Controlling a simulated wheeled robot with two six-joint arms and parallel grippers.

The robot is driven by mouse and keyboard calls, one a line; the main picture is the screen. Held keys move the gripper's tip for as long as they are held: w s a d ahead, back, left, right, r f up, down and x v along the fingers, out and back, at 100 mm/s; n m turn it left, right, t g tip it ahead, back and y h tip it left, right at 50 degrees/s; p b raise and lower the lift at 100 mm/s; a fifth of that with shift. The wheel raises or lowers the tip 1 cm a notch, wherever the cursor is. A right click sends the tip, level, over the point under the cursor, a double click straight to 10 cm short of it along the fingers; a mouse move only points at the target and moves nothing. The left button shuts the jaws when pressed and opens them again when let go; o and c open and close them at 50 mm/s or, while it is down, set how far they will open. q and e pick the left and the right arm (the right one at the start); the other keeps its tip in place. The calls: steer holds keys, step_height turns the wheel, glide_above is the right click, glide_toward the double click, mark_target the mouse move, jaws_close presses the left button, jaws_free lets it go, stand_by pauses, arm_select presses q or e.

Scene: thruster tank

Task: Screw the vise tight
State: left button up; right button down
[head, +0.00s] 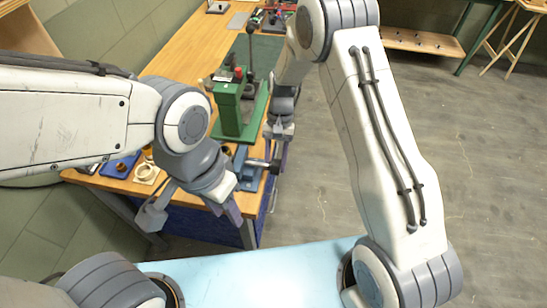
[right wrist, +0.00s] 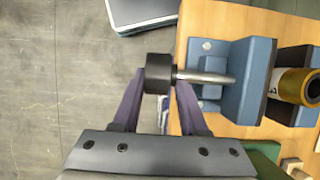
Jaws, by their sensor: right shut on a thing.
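The blue vise (head: 246,178) sits near the front right corner of the wooden bench. In the right wrist view its blue jaw (right wrist: 249,80) shows, with a silver screw rod (right wrist: 207,77) leading to a black round knob (right wrist: 158,73). My right gripper (head: 277,162) is shut on this knob, one purple finger on each side. A brass-coloured cylinder (right wrist: 299,87) with a dark band sits at the vise's jaws; its far end is cut off by the picture edge. My left gripper (head: 192,218) is open and empty, in front of the bench edge, left of the vise.
A green press (head: 232,112) with a lever stands on the wooden bench (head: 196,58) behind the vise. A blue tray (head: 121,165) and a cream-coloured fixture (head: 146,174) lie left of it. Grey floor is free to the right.

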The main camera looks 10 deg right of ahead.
steer(key=shift+d+f+g+y, duration=0.15)
steer(key=shift+d+g+y, duration=0.2)
steer(key=shift+g, duration=0.75)
steer(key=c, duration=0.6)
jaws_free()
steer(key=shift+s, duration=0.1)
steer(key=shift+d, duration=0.1)
steer(key=shift+a, duration=0.2)
steer(key=shift+w+d+r, duration=0.1)
steer(key=shift+w+r, duration=0.25)
steer(key=shift+w, duration=0.1)
steer(key=b+v, duration=0.2)
steer(key=v, duration=0.7)
steer(key=shift+r+b, duration=0.25)
steer(key=shift+b, duration=0.05)
